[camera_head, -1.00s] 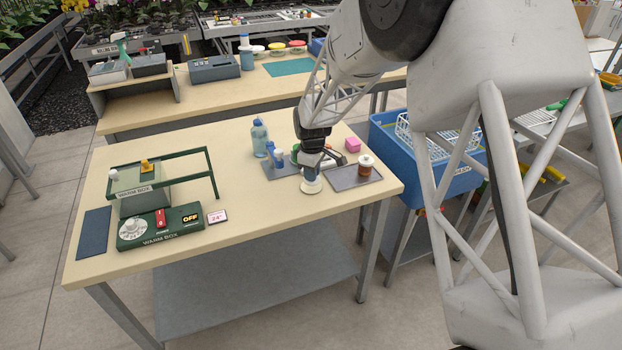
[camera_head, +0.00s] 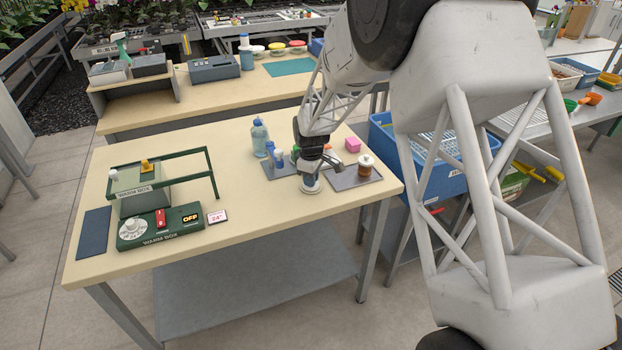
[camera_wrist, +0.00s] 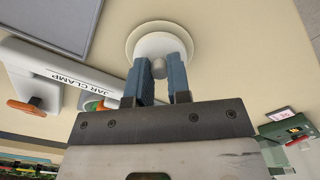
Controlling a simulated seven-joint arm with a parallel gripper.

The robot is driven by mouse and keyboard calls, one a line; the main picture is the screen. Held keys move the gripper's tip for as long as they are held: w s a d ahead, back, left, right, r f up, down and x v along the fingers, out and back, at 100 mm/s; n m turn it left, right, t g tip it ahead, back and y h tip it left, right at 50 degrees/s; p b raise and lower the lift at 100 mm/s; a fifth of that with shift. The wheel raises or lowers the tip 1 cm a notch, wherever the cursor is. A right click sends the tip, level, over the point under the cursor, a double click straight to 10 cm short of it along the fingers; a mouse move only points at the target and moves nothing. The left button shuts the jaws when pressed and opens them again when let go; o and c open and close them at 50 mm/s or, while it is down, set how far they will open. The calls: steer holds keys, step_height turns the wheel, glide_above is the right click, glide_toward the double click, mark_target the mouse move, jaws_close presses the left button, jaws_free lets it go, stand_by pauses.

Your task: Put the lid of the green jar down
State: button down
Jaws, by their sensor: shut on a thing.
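My gripper (camera_head: 311,181) is low over the front right part of the table, in front of the two small trays. In the wrist view my gripper's blue fingers (camera_wrist: 159,72) are shut on the grey knob (camera_wrist: 158,68) of a round white lid (camera_wrist: 150,40). The lid also shows pale under the fingers in the head view (camera_head: 311,188). I cannot tell whether it touches the table. A white jar clamp (camera_wrist: 70,68) with an orange handle is beside the lid. A green and orange thing shows partly by the clamp; I cannot make out the green jar.
A grey tray (camera_head: 343,183) at right holds a brown jar (camera_head: 365,168) with a pale lid. The warm box (camera_head: 160,227) is at left. The table between is bare.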

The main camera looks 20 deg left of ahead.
steer(key=shift+f, duration=0.2)
steer(key=c, duration=1.1)
jaws_free()
steer(key=shift+r, duration=0.1)
step_height(320, 180, up, 12)
steer(key=shift+r, duration=0.1)
stand_by(0.3)
steer(key=shift+d, duration=0.1)
